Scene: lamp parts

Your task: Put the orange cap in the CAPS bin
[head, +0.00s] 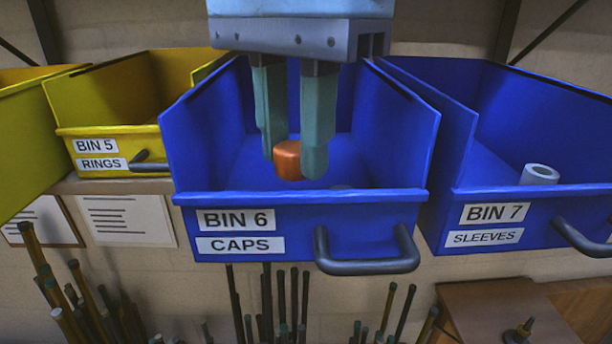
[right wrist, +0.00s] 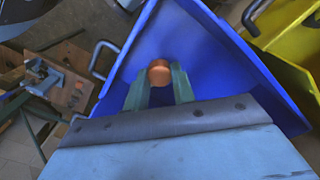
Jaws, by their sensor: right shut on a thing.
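The orange cap (head: 287,160) is a short copper-orange cylinder. My right gripper (head: 292,160) is shut on it, with one green finger on each side. The gripper reaches down from above, and the cap is inside the opening of the blue bin labelled BIN 6 CAPS (head: 400,197). In the right wrist view the cap (right wrist: 159,73) sits between the fingertips of my right gripper (right wrist: 160,82), over the blue bin (right wrist: 215,50). I cannot tell how far the cap is above the bin floor. My left gripper is not in view.
Blue BIN 7 SLEEVES (head: 560,190) stands to the right and holds a grey sleeve (head: 539,174). Yellow BIN 5 RINGS (head: 110,130) stands to the left. A dark handle (head: 368,265) juts from the front of BIN 6. Several rods (head: 270,300) stand below the bins.

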